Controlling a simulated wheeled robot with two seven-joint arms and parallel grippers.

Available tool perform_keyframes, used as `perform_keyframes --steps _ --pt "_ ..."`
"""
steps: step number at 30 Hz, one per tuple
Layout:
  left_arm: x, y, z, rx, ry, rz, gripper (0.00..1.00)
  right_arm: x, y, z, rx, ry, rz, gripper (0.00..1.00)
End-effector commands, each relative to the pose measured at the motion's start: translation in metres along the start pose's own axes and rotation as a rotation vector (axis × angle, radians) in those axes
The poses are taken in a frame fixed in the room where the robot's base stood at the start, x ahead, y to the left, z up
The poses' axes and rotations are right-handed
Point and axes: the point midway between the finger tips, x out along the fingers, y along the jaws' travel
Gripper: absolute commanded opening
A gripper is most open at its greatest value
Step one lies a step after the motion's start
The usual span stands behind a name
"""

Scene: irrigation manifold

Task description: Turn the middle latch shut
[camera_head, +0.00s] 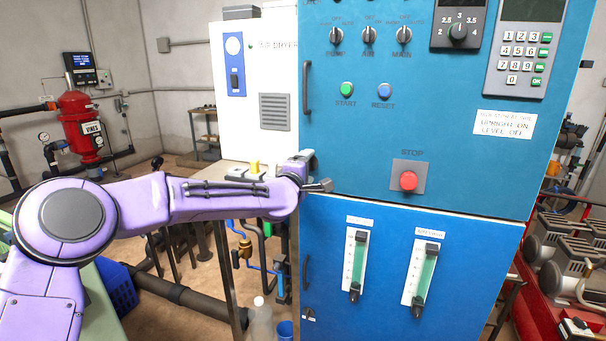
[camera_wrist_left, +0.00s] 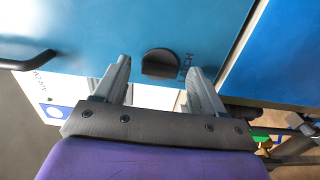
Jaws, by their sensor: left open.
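A dark rounded latch (camera_wrist_left: 160,63) sits on the upper blue door in the left wrist view, with a printed "LATCH" label beside it. It lies ahead of and between the fingers of my left gripper (camera_wrist_left: 165,85), which is open. I cannot tell whether either finger touches it. In the head view my left gripper (camera_head: 318,172) is at the left edge of the blue cabinet, near the bottom of the upper door (camera_head: 350,150), and hides this latch. A small dark fitting (camera_head: 308,314) shows low on the lower door. My right gripper is not in view.
A dark door handle (camera_head: 307,88) stands out above my gripper, and another (camera_head: 306,272) is below it. A red stop button (camera_head: 408,180) is to the right. A white air dryer cabinet (camera_head: 270,80) stands behind on the left. A bottle (camera_head: 262,320) is on the floor.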

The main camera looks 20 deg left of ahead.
Motion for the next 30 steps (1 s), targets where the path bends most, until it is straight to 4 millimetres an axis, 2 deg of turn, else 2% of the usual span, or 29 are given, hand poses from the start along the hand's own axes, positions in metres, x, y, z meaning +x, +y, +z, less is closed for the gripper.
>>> perform_keyframes --steps 6,12,17,30 --pt "-0.049 -0.005 0.000 -0.003 -0.001 0.002 0.70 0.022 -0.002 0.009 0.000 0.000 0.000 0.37" --pt "-0.088 -0.003 0.000 0.000 -0.001 0.001 0.70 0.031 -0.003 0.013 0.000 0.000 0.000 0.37" --pt "-0.098 -0.001 0.000 0.000 0.000 0.000 0.70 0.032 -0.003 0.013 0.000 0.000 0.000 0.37" --pt "-0.098 0.000 -0.002 0.027 0.010 0.005 0.70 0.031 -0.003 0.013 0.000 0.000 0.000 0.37"
